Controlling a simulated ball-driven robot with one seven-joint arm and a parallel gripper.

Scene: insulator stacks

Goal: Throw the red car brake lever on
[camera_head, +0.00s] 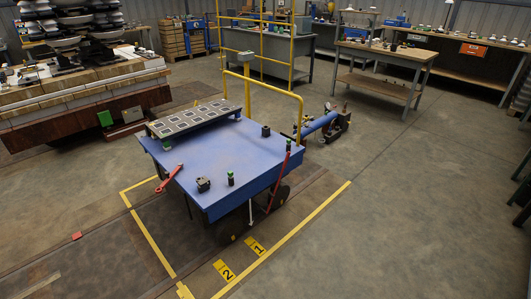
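A cart with a flat blue top (225,165) stands in the middle of the view, with dark wheels below it. A slim red lever (279,178) stands at the cart's right side, leaning slightly, its top above the deck edge and its foot down near the wheel. It looks like the brake lever; whether it is on or off I cannot tell. A second red piece (167,179), shaped like a wrench, is at the deck's left edge. My gripper is not in view.
A dark rack with several square pockets (193,118) lies on the deck's back, near yellow rails (301,110). A blue cylinder unit (318,123) is on the floor behind right. Stacked insulators stand on a pallet (80,98) at left. Floor at right (420,210) is clear.

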